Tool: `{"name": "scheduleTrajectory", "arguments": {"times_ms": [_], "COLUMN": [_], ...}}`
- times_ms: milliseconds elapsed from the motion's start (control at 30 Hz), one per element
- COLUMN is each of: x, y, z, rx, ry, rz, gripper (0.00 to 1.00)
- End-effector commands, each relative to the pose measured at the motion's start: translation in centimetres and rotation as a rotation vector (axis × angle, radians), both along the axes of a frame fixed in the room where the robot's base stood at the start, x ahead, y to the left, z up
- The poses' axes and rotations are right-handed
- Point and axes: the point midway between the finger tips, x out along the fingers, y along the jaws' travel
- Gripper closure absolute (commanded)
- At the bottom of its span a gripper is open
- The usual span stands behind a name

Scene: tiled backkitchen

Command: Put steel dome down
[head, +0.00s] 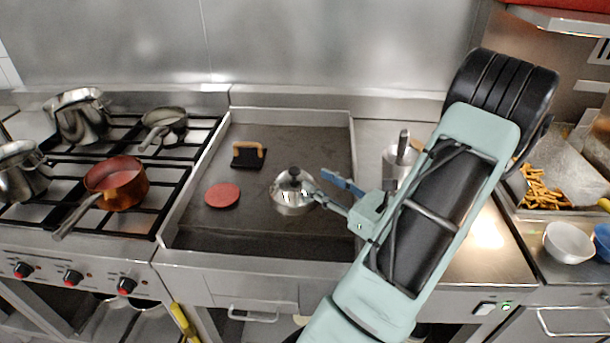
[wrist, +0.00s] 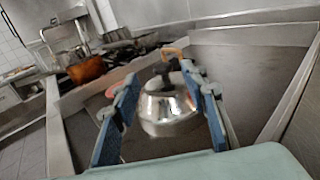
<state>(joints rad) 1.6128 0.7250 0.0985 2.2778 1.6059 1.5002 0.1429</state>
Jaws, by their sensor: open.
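The steel dome (head: 291,198) is a shiny rounded cover with a dark knob on top. It rests upright on the dark griddle (head: 290,140), right of a round red patty (head: 222,195). My gripper (head: 322,186) reaches in from the right, with its fingertips beside the dome's right side. In the wrist view the dome (wrist: 168,108) sits between the two blue finger pads of my gripper (wrist: 160,92), which are spread apart. The knob appears free between the fingers. The dome's lower edge is partly hidden by the right finger in the wrist view.
A black press with a wooden handle (head: 248,155) lies on the griddle behind the patty. A stove with a copper pan (head: 116,184) and several steel pots is at left. Fries (head: 540,190) and a white bowl (head: 568,243) are at right. The griddle's front and back right are clear.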

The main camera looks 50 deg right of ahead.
Motion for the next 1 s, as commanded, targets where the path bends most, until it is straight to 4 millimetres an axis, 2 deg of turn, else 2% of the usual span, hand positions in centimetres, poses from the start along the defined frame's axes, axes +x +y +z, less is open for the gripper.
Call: {"name": "scheduleTrajectory", "arguments": {"times_ms": [100,300,867,1000], "x": [-1.8,-3.0,-3.1,-2.3], "y": [0.0,0.1,0.1,1.1], "z": [-0.1,0.0,0.0,0.7], "rx": [0.000,0.000,0.000,-0.016], "ry": [0.000,0.000,0.000,0.009], "rz": [-0.001,0.001,0.001,0.042], "gripper": [0.60,0.60,0.60,0.60]}}
